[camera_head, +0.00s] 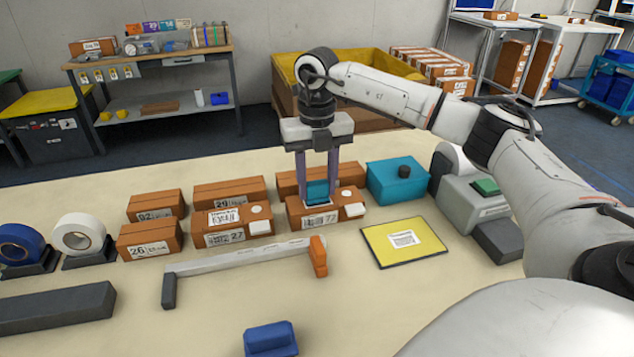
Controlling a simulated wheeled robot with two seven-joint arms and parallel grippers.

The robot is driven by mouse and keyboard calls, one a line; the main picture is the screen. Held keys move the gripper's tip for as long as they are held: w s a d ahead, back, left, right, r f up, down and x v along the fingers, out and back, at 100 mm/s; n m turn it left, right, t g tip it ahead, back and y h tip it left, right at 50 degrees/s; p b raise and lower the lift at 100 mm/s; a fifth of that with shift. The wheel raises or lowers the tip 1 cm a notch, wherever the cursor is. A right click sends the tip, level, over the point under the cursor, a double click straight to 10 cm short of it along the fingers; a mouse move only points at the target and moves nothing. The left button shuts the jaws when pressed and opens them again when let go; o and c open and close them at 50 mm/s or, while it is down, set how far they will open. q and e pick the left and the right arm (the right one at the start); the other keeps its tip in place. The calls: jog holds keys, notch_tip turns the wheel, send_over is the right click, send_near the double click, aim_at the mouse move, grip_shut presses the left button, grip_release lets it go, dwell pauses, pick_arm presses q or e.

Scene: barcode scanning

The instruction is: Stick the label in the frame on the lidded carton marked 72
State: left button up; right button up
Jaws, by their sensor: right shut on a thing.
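The lidded carton marked 72 (296,222) is brown and stands in the front row, with a printed label on its front face. Any label under the block is hidden. A yellow board (380,248) with a white printed label (403,239) lies to the right. My left gripper is not in view.
Cartons marked 27 (222,240) and 26 (135,249) stand to the left, with more behind. A teal box (395,182) and a grey machine (468,205) stand right. A grey bar with an orange end (318,257) lies in front. A blue block (270,338) lies nearest.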

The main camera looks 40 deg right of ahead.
aim_at(317, 182)
dwell(0.4)
notch_tip(317, 182, up, 3)
jog(key=p, duration=0.2)
jog(key=shift+f+p, duration=0.15)
jog(key=shift+p, duration=0.15)
notch_tip(317, 182, up, 2)
jog(key=shift+p, duration=0.65)
jog(key=shift+r, duration=1.15)
jog(key=shift+a, duration=0.1)
